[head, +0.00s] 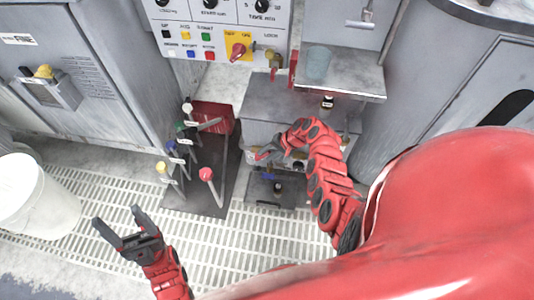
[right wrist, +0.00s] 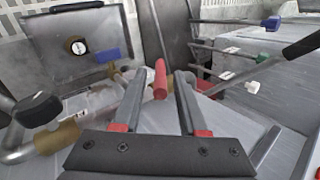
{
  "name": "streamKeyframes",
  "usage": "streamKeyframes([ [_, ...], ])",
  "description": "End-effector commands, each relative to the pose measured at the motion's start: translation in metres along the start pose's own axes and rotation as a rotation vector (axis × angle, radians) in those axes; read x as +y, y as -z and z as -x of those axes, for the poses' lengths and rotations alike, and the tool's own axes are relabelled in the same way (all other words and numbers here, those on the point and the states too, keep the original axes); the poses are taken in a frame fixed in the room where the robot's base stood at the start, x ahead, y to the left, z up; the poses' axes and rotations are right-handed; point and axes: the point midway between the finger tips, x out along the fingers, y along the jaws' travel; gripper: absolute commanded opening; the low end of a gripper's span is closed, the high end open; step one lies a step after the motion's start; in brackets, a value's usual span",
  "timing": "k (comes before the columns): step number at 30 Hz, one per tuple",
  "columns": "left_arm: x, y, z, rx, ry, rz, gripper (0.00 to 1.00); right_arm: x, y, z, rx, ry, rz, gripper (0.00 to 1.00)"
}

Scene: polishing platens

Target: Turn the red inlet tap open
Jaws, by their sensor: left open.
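In the head view my right gripper (head: 266,155) is low in front of the grey cabinet, where my arm partly hides the pipework. My left gripper (head: 122,228) is open and empty above the floor grating at the lower left.
A rack of levers with coloured knobs (head: 190,108) stands left of my right gripper. A black-knobbed valve (right wrist: 38,110) is at the left in the wrist view. A control panel (head: 222,20) is behind. A white bucket (head: 60,215) stands at far left.

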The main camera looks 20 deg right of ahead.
Motion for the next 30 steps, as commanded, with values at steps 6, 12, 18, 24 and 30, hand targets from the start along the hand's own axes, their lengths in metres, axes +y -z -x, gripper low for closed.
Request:
streamKeyframes([
  [6,0.0,0.0,0.0,0.0,0.0,0.0,0.71,0.0,0.0,0.0,0.0,0.0,0.0,0.48],
  [12,0.0,0.0,-0.002,0.0,0.0,0.0,0.71,-0.001,0.0,0.005,0.0,0.001,0.0,0.48],
  [18,-0.001,0.002,-0.009,0.0,0.0,0.0,0.71,-0.001,0.0,0.032,0.003,0.001,0.0,0.48],
  [24,-0.001,0.003,-0.017,0.0,0.0,0.0,0.71,-0.002,0.001,0.073,0.006,0.001,-0.001,0.48],
  [30,-0.001,0.004,-0.021,0.0,0.0,0.0,0.71,-0.001,0.001,0.107,0.002,0.001,0.0,0.48],
])
